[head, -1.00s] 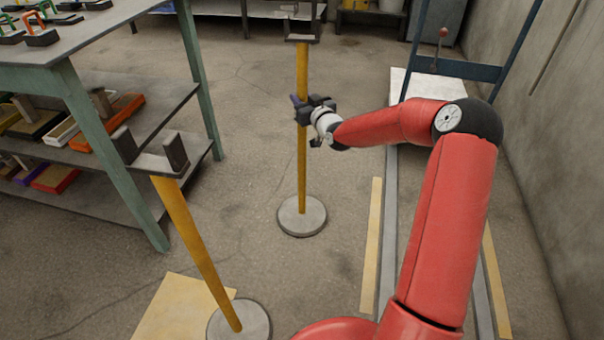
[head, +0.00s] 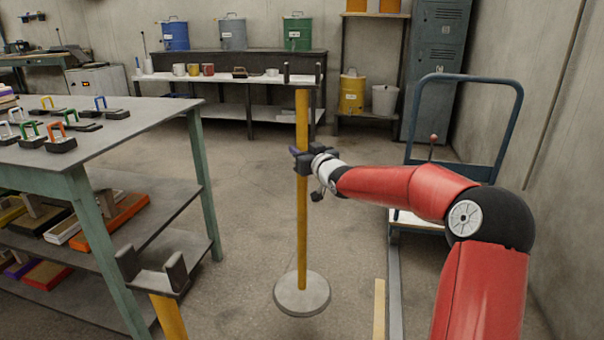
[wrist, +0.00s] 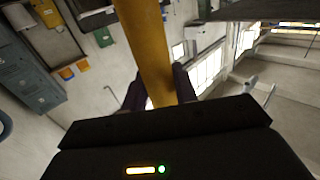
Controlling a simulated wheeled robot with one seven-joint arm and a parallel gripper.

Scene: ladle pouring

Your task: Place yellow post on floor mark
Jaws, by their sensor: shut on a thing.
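A tall yellow post (head: 302,225) stands upright in the middle of the head view. It has a round grey base (head: 302,294) and a dark U-shaped bracket on top. My gripper (head: 302,162) is shut around its upper shaft, coming from the right. In the wrist view the yellow post (wrist: 148,50) runs between the fingers. I cannot tell whether the base touches the floor. A second yellow post (head: 168,318) with a similar bracket (head: 152,275) shows at the lower left; its base is out of frame. A pale yellow floor strip (head: 380,308) shows beside the cart.
A green-legged table (head: 150,112) with padlock-like items and loaded shelves stands left. A blue-handled cart (head: 418,222) is at the right, near the wall. A bench (head: 150,77) with mugs and canisters stands at the back. The floor between the table and held post is clear.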

